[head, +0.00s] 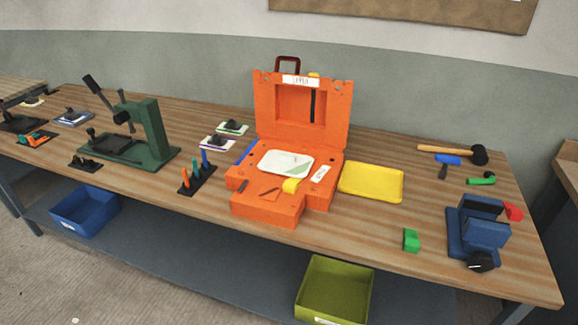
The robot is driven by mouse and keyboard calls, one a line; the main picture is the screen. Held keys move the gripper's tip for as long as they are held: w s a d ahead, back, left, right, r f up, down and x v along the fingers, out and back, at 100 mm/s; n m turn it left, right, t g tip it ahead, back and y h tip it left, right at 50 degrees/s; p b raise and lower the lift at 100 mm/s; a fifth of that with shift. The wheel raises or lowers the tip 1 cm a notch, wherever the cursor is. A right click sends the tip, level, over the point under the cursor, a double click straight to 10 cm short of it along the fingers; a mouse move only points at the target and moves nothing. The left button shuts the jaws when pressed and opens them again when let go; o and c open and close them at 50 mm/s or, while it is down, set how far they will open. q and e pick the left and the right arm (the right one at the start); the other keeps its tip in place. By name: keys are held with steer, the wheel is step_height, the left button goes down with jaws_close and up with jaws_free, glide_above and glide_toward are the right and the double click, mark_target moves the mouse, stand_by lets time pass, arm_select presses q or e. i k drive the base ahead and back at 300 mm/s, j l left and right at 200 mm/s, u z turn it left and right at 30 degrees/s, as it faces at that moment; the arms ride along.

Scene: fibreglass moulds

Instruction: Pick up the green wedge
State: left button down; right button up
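A small bright green block (411,240) stands on the bench near its front edge, left of the blue vise. It looks like the green wedge, but its taper is hard to make out at this size. Another green piece (481,178) with a dark end lies farther back at the right. Neither of my grippers is in view, and nothing touches the green block.
An orange mould (268,208) with its lid upright stands mid-bench, beside a yellow tray (371,183). A blue vise (480,231), a mallet (452,152) and a red piece (513,212) are at the right. Bare wood surrounds the green block.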

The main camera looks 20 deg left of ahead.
mark_target(411, 243)
steer(key=i+l, duration=0.1)
steer(key=l, duration=0.25)
steer(key=i+l, duration=0.15)
steer(key=l, duration=0.15)
steer(key=i+l, duration=0.1)
steer(key=l, duration=0.25)
steer(key=i+l, duration=0.15)
steer(key=l, duration=0.2)
